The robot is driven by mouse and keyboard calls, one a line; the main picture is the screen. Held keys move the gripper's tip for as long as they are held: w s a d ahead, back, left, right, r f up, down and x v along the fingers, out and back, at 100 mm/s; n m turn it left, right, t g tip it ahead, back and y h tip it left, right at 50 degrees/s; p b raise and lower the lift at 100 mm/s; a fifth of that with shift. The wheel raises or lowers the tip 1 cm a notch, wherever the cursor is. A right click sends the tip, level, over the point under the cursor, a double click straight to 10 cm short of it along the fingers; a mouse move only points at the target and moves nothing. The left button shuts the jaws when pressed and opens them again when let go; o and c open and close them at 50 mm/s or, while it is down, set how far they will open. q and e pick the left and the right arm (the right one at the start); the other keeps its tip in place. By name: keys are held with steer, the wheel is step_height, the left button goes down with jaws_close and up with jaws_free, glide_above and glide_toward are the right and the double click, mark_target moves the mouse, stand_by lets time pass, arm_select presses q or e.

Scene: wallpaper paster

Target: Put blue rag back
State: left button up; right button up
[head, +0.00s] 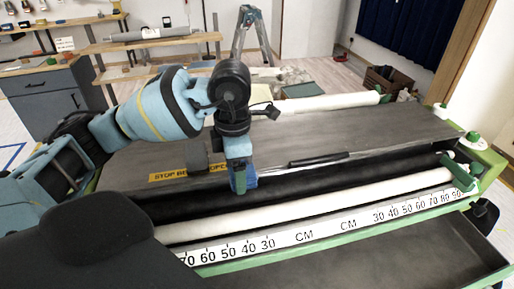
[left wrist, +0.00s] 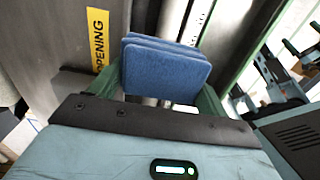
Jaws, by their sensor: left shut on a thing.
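My left gripper (head: 238,178) reaches in from the left and points down over the wallpaper paster. It is shut on the blue rag, a folded blue cloth (left wrist: 165,72) that fills the space between the green fingers in the left wrist view. In the head view only a small blue part of the rag (head: 247,184) shows beside the gripper, over the front edge of the machine's grey lid (head: 380,135). I cannot tell whether the rag touches the machine. My right gripper is not in view.
In front of the lid lie a black roller, a white roller (head: 330,196) and a CM scale (head: 325,229). A grey tray (head: 420,262) is at the front. The lid has a black handle (head: 318,159) and a yellow label (head: 180,175). Behind stand a workbench and a stepladder (head: 252,32).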

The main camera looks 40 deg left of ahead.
arm_select(q)
glide_above(256, 154)
steer(key=s, duration=0.2)
steer(key=shift+w+d+f, duration=0.1)
steer(key=shift+d+f, duration=0.1)
steer(key=shift+f, duration=0.35)
steer(key=shift+w+a, duration=0.1)
steer(key=shift+w, duration=0.25)
steer(key=shift+w+a+f, duration=0.1)
steer(key=shift+w+f, duration=0.2)
steer(key=shift+f, duration=0.3)
steer(key=shift+w+a+f, duration=0.1)
steer(key=shift+w+f, duration=0.15)
steer(key=shift+f, duration=0.3)
steer(key=shift+f+p, duration=0.35)
steer(key=shift+f, duration=0.15)
steer(key=shift+f, duration=0.3)
steer(key=o, duration=1)
